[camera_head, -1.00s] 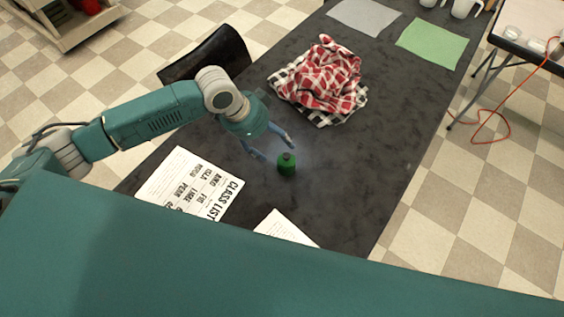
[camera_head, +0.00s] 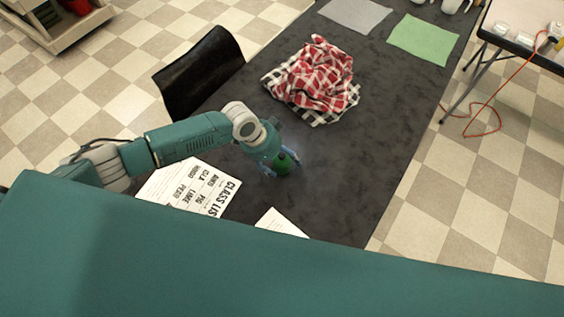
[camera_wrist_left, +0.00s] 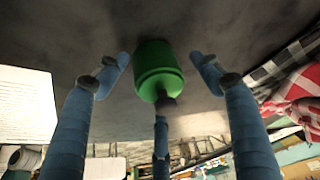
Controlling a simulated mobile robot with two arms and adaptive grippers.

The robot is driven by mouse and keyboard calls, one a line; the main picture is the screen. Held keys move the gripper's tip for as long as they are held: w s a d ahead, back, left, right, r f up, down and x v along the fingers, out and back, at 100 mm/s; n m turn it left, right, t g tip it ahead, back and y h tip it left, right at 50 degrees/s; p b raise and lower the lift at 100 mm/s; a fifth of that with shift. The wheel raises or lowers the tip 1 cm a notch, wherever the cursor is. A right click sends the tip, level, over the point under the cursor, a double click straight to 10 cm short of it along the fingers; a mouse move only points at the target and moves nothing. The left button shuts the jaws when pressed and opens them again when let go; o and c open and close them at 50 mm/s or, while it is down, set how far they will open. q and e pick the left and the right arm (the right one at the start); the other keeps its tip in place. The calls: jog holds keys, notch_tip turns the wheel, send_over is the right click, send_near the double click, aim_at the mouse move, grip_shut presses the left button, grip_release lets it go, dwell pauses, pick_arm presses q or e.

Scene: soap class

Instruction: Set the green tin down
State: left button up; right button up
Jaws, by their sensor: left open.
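The green tin (camera_head: 282,167) stands on the dark table (camera_head: 352,185) with its dark knob on top, right of the printed sheets. My left gripper (camera_head: 284,164) is down at the tin, with its blue fingers on either side of it. In the left wrist view the tin (camera_wrist_left: 158,72) lies between the spread fingers of the gripper (camera_wrist_left: 160,59), with gaps on both sides. A third finger shows beyond the dark knob. The gripper is open. My right gripper is not in view.
A class list (camera_head: 190,188) and another white sheet (camera_head: 279,223) lie near the gripper. A crumpled red and black checked cloth (camera_head: 318,78) lies further back, with grey (camera_head: 356,14) and green (camera_head: 424,38) mats beyond. The table right of the tin is clear.

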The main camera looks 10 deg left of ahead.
pick_arm(q)
jog(key=c, duration=1.4)
